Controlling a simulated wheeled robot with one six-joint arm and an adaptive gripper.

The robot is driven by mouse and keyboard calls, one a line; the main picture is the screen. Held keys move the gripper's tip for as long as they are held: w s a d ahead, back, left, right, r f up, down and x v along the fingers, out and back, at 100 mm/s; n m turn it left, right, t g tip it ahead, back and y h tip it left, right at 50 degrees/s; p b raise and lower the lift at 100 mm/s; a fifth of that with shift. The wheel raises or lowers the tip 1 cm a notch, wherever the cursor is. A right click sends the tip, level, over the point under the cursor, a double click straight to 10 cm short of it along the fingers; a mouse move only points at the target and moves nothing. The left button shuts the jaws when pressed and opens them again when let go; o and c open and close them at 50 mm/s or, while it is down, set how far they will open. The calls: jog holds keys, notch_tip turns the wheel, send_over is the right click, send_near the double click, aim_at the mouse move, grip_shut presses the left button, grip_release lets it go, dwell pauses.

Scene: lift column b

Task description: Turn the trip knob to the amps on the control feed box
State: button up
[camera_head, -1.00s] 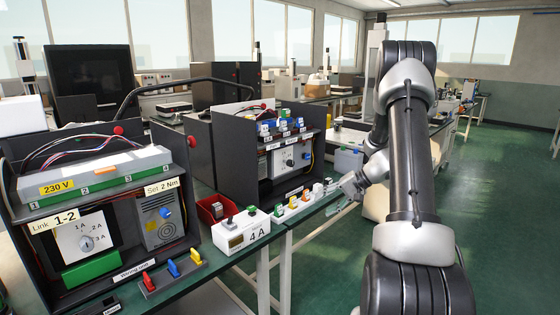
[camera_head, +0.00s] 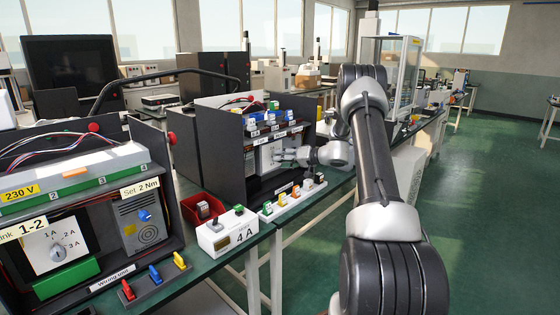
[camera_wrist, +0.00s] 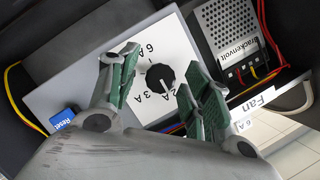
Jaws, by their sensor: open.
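The open dark box (camera_head: 222,160) at mid-left holds a light panel with a dial plate. In the wrist view, the black trip knob (camera_wrist: 160,77) sits on a pale plate (camera_wrist: 82,75) marked 2 A, 3 A and 6 A; part of the scale is hidden, and I cannot be sure where its pointer stands. My gripper (camera_wrist: 160,66) is open, with its green-padded fingers on either side of the knob, apart from it as far as I can tell. In the head view, my gripper (camera_head: 288,155) reaches into the box from the right.
A blue Reset button (camera_wrist: 63,119) and a Brackenvolt supply (camera_wrist: 230,38) flank the plate. A white block marked 4 A (camera_head: 226,234), a red bin (camera_head: 202,208) and a switch strip (camera_head: 292,199) stand in front. Another box (camera_head: 150,192), with a similar dial, is at left.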

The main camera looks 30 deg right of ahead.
jog(key=shift+x, duration=0.85)
jog(key=shift+s, duration=0.1)
jog(key=c, duration=1)
